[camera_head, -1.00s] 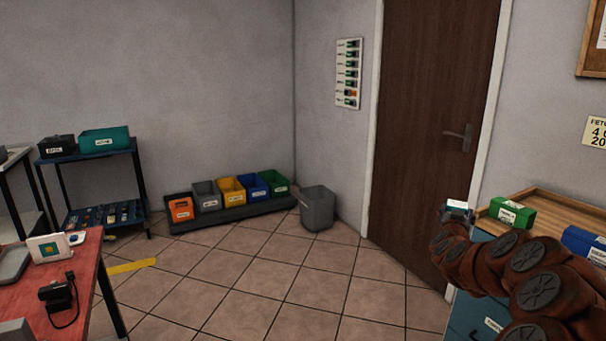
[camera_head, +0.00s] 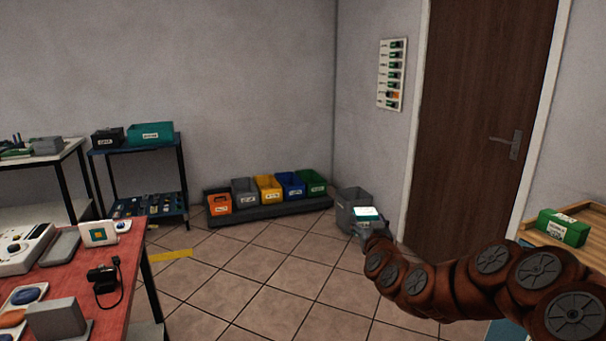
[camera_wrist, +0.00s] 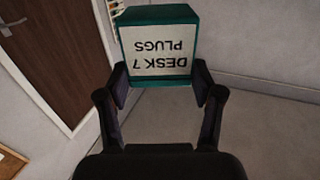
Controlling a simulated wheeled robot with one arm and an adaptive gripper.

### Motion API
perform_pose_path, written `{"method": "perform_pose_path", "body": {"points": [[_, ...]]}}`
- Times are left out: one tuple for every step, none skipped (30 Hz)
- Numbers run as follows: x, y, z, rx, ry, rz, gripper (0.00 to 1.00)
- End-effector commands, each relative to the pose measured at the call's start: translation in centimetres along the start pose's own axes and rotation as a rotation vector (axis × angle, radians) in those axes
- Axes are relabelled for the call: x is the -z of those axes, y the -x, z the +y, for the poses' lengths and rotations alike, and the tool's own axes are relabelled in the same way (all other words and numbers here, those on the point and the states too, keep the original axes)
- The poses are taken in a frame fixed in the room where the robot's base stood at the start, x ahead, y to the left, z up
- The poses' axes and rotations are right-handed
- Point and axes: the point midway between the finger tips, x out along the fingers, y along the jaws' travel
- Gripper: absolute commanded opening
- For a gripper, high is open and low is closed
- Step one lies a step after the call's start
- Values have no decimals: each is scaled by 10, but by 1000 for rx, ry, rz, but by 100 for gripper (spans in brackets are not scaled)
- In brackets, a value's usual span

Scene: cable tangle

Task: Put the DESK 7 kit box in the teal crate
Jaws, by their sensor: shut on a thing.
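In the wrist view the teal DESK 7 kit box (camera_wrist: 159,62), with a white label reading "DESK 7 PLUGS" upside down, sits between the fingers of my gripper (camera_wrist: 160,88), which is shut on it. In the head view the box (camera_head: 367,213) shows small and mostly as its white label, held in the air at the end of my arm, in front of the grey bin. The teal crate (camera_head: 150,133) stands on top of a dark shelf unit at the left back, well apart from my gripper. Its label is too small to read, and its inside is hidden.
A black bin (camera_head: 108,138) stands beside the teal crate on the shelf unit (camera_head: 187,184). Several coloured bins stand on a low platform (camera_head: 270,214). A red table (camera_head: 80,270) with devices is at the left front. Tiled floor (camera_head: 250,265) is clear in the middle.

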Motion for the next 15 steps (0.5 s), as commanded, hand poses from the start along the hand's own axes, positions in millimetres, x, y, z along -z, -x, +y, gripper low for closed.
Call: {"method": "perform_pose_path", "body": {"points": [[12, 0, 4, -7, 1, 2, 22], [15, -1, 4, -7, 1, 3, 22], [19, -1, 4, -8, 1, 3, 22], [22, -1, 5, -8, 0, 3, 22], [26, -1, 5, -8, 0, 3, 22], [31, -1, 5, -8, 0, 3, 22], [35, -1, 5, -8, 0, 3, 22], [38, -1, 5, -8, 0, 3, 22], [46, -1, 5, -8, 1, 3, 22], [50, -1, 5, -8, 2, 3, 22], [55, -1, 5, -8, 2, 3, 22], [63, -1, 5, -8, 2, 3, 22], [69, -1, 5, -8, 1, 3, 22], [74, -1, 5, -8, 1, 3, 22], [82, -1, 5, -8, 1, 3, 22]]}}
